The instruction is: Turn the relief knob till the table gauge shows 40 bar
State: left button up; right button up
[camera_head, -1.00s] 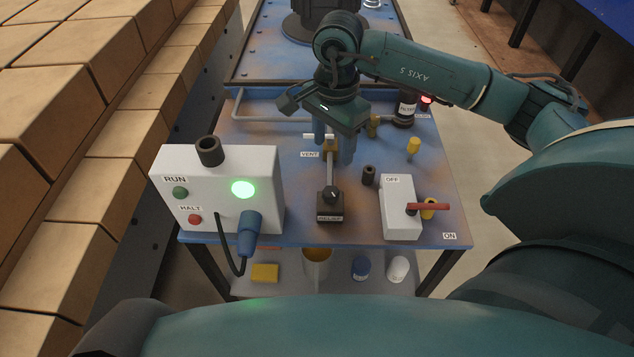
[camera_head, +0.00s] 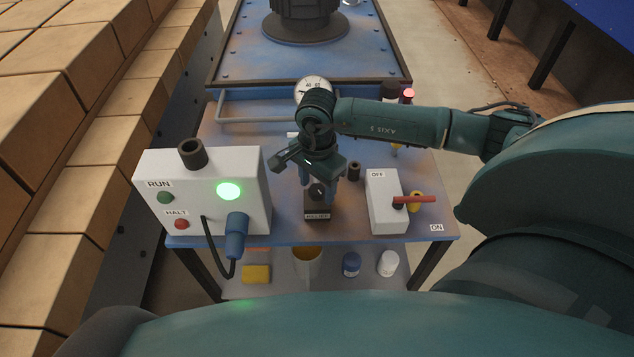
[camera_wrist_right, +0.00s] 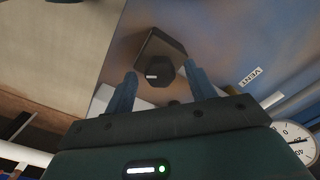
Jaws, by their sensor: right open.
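The relief knob (camera_head: 317,191) is a small dark knob on a brown-black block with a label on its front, near the table's front edge. In the right wrist view the knob (camera_wrist_right: 158,73) shows between the fingertips, still beyond them. My right gripper (camera_head: 321,176) points down, open and empty, just above and behind the knob. It also shows in the right wrist view (camera_wrist_right: 160,77). The round white table gauge (camera_head: 312,86) stands behind my wrist, partly hidden; it also shows in the right wrist view (camera_wrist_right: 300,140). I cannot read its value surely. My left gripper is not in view.
A white RUN/HALT box (camera_head: 203,195) with a lit green lamp and a blue plug stands left of the knob. A white switch box (camera_head: 384,203) with a red lever (camera_head: 414,199) stands right. A short black post (camera_head: 354,172) is close to the gripper. A red lamp glows behind.

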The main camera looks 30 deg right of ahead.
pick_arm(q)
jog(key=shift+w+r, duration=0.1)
pick_arm(e)
jog(key=c, duration=1)
jog(key=shift+o, duration=0.2)
